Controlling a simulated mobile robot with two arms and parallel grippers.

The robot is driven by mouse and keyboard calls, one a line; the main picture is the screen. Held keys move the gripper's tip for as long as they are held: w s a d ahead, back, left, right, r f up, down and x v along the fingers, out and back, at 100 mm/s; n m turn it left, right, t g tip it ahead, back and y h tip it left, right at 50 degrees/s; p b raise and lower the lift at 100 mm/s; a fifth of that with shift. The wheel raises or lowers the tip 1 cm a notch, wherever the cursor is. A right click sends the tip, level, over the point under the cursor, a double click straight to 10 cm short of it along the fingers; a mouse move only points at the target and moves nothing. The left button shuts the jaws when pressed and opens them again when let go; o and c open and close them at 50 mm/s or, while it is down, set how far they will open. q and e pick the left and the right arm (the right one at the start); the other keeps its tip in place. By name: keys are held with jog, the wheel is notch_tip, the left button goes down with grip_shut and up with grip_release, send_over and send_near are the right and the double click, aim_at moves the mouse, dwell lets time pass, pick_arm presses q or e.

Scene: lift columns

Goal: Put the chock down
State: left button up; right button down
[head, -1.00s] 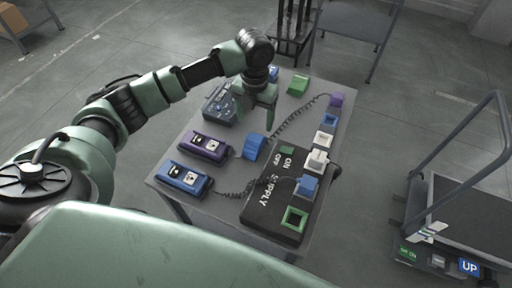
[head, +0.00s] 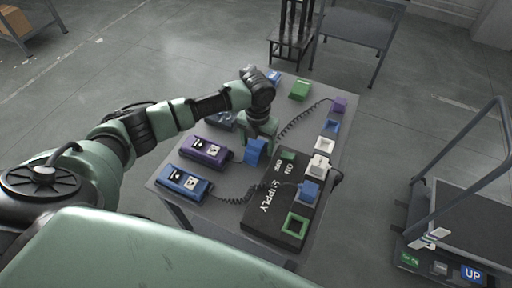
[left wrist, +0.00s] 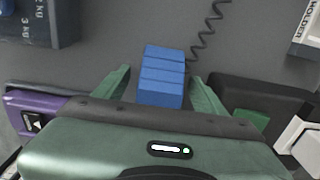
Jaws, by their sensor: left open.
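The blue ribbed chock (head: 255,152) rests on the grey table, right of the purple handset. In the left wrist view the chock (left wrist: 163,76) lies between the two fingers, with a gap on each side. My left gripper (head: 261,134) is open and low over the table at the chock, hiding part of its surroundings in the head view. It also shows open in the left wrist view (left wrist: 160,98). My right gripper is not in view.
Purple (head: 204,151) and blue (head: 184,183) handsets lie left of the black supply board (head: 268,210), which carries plugs and sockets. A green block (head: 300,90) sits at the back. Coiled cords cross the table. A railed platform (head: 465,215) stands at right.

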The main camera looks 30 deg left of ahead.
pick_arm(q)
grip_shut()
jog(key=shift+r, duration=0.1)
